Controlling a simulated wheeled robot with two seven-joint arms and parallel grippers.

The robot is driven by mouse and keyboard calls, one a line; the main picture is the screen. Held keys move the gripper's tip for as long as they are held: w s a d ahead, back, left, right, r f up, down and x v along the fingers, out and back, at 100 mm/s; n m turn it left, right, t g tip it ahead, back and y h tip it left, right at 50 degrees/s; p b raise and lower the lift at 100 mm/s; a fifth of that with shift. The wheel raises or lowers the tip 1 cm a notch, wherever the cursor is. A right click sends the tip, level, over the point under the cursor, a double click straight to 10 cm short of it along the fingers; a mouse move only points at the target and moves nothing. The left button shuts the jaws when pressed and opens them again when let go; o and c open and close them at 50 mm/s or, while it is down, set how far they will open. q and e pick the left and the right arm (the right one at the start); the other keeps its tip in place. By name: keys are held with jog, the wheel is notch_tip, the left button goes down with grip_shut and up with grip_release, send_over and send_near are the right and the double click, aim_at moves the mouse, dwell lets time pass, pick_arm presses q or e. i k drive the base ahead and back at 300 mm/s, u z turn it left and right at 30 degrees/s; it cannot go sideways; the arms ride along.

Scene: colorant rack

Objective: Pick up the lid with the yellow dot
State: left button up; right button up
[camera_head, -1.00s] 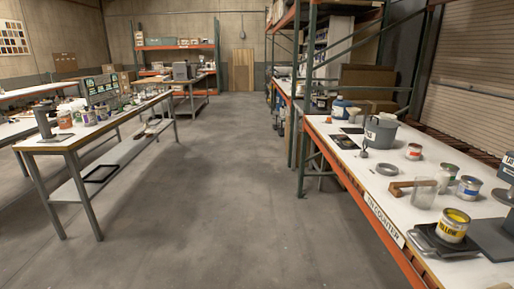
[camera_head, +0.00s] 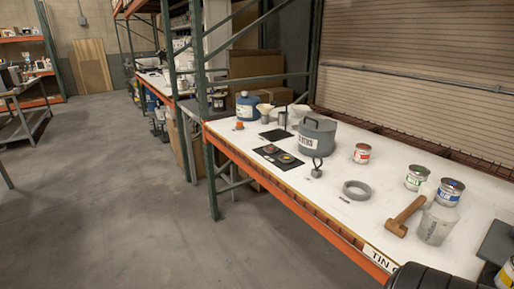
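A small round lid with a yellow-orange dot (camera_head: 286,158) lies flat on a black mat (camera_head: 289,165) on the white counter, in front of the grey lidded pot. A second round piece with a reddish-brown top (camera_head: 269,149) lies beside it on the same mat. The lids are small here, so finer marks cannot be made out. Neither of my grippers is in view.
A grey pot (camera_head: 316,140) stands behind the mat. A weight with a ring handle (camera_head: 317,168), a grey ring (camera_head: 356,190), a mallet (camera_head: 406,216), a clear beaker (camera_head: 436,224) and several paint tins stand to the right. A dark ribbed shape (camera_head: 438,279) covers the near counter edge.

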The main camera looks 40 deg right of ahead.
aim_at(285, 158)
jog(key=i, duration=2.05)
jog(key=z, duration=2.95)
